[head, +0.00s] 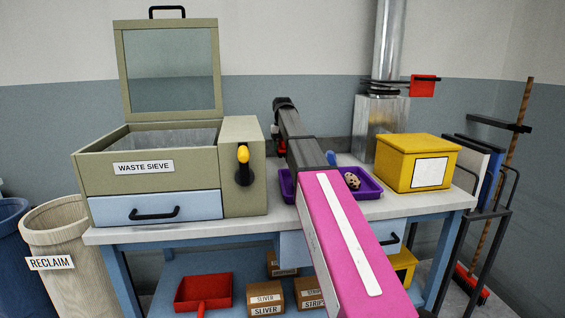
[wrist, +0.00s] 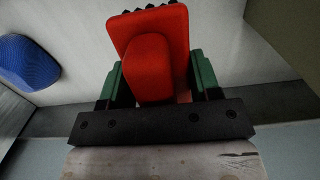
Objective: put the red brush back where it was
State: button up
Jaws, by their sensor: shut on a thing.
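The red brush (wrist: 150,25) fills the upper middle of the wrist view, with a rounded raised handle and dark bristles showing at its far edge. My gripper (wrist: 155,85) has its green fingers on both sides of the brush and is shut on it. In the head view a small red part of the brush (head: 282,146) shows beside the dark end of my arm, above the back of the bench between the sieve and the duct. Most of the brush is hidden there by my arm. The place it came from cannot be told.
The waste sieve (head: 110,182) stands left with its lid up. A purple tray (head: 372,192), partly behind my arm, holds a speckled lump (head: 352,181). Right are a metal duct (head: 385,125) and a closed yellow box (head: 415,165). A red dustpan (head: 203,290) lies on the lower shelf.

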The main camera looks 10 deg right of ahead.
aim_at(283, 167)
jog(key=shift+f, duration=3.05)
jog(key=o, duration=1.2)
